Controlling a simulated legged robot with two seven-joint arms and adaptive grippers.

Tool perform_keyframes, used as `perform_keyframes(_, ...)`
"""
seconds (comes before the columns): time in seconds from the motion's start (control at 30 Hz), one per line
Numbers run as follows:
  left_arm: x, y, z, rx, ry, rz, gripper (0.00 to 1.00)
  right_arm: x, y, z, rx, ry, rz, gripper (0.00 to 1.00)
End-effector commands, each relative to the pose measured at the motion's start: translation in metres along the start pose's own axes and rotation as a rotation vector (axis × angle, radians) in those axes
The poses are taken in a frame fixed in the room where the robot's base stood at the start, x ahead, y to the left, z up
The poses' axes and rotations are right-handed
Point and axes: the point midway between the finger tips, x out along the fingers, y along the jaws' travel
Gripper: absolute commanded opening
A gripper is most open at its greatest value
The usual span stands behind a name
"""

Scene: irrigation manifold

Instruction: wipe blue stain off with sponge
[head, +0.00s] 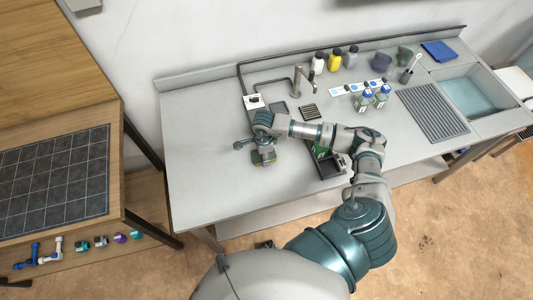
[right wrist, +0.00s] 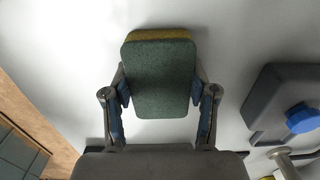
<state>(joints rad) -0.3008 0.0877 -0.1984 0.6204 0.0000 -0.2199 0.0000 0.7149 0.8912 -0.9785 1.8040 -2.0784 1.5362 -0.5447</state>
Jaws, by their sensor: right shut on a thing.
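My right gripper (head: 263,155) is shut on the sponge (right wrist: 160,78), which has a dark green face and a yellow edge. In the head view the sponge (head: 263,159) shows small under the gripper, over the left part of the grey counter (head: 205,185). I cannot tell whether it touches the counter. In the right wrist view the sponge sits between both fingers, with pale counter around it. No blue stain shows in either view; the sponge and arm may hide part of the surface. My left gripper is not in view.
A black tray (head: 329,168) lies right of the gripper, partly behind my arm. A tap (head: 298,82), bottles (head: 335,60), a ribbed drainer (head: 432,111) and a sink (head: 474,95) stand farther back and right. The counter's left end is clear. A wooden table (head: 115,170) stands at left.

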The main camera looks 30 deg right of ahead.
Motion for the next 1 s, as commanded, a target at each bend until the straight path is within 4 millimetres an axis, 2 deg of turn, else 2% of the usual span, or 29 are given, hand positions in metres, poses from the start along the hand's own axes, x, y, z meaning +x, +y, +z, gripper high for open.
perform_keyframes(0.17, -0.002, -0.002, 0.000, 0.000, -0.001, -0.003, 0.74, -0.002, 0.001, -0.003, 0.000, 0.000, 0.004, 0.07)
perform_keyframes(0.53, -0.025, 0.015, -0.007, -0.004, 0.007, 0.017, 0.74, -0.043, 0.001, 0.000, 0.002, 0.003, -0.001, 0.07)
perform_keyframes(0.7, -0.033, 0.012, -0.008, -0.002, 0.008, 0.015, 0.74, -0.061, 0.001, 0.002, 0.001, 0.005, -0.002, 0.07)
perform_keyframes(1.0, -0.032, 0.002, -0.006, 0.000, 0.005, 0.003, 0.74, -0.061, 0.000, -0.001, 0.002, 0.001, 0.001, 0.07)
